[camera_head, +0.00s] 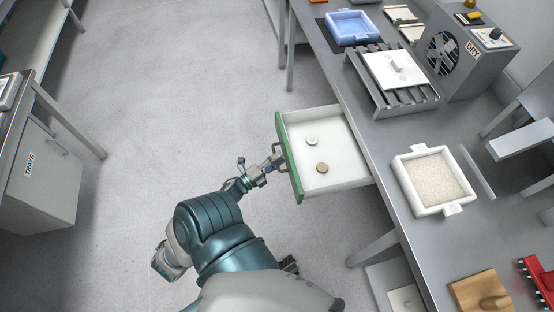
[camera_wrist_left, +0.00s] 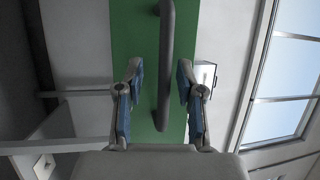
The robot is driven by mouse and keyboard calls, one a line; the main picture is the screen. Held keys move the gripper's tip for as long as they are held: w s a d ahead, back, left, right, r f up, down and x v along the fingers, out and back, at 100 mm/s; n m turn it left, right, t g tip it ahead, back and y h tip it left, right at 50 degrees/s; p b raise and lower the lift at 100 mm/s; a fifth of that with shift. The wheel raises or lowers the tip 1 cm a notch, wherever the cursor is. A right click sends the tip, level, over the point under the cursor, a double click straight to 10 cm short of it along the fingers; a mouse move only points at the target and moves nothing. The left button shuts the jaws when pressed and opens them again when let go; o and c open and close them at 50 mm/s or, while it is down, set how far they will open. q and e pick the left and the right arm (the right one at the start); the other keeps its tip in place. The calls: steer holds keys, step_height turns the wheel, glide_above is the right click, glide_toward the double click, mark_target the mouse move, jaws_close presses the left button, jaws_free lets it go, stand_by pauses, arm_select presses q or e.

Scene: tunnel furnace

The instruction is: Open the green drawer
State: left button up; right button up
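The green drawer (camera_head: 290,160) stands pulled out from under the grey workbench. It has a green front and a white interior. Two small round pieces lie inside, one white (camera_head: 312,141) and one brown (camera_head: 322,168). My left gripper (camera_head: 273,162) is at the outside of the green front, by its handle. In the left wrist view, the dark bar handle (camera_wrist_left: 166,60) runs between the two blue-padded fingers of the left gripper (camera_wrist_left: 160,68). Gaps show on both sides of the bar, so the fingers are open around it. My right gripper is not in view.
The workbench (camera_head: 420,245) carries a white tray of grainy material (camera_head: 435,180), a rack with a white slab (camera_head: 392,70), a blue tray (camera_head: 352,27) and a grey dryer (camera_head: 462,45). A trays cabinet (camera_head: 40,175) stands left. The floor between is clear.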

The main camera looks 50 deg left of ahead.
arm_select(q)
steer(key=s+f, duration=0.2)
steer(key=s, duration=1)
steer(key=shift+w+f, duration=0.1)
steer(key=shift+f, duration=0.05)
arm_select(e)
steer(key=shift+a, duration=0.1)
arm_select(q)
steer(key=w+d+f+n+g+y+p, duration=0.1)
steer(key=w+d+f+n+g, duration=0.1)
steer(key=d+f+n+g, duration=0.45)
steer(key=w+d+f+n+g+y+p, duration=0.1)
steer(key=w+f+n+g+y, duration=0.2)
steer(key=f, duration=0.7)
steer(key=s+d+f+n+g+h, duration=0.2)
steer(key=s+d+f+g, duration=0.2)
steer(key=d, duration=0.4)
steer(key=s+d+f+n+g+h, duration=0.2)
steer(key=s+d+f+n+g, duration=0.1)
steer(key=s+d+f+g, duration=0.2)
step_height(320, 180, down, 2)
steer(key=d, duration=0.3)
steer(key=shift+s+p, duration=0.4)
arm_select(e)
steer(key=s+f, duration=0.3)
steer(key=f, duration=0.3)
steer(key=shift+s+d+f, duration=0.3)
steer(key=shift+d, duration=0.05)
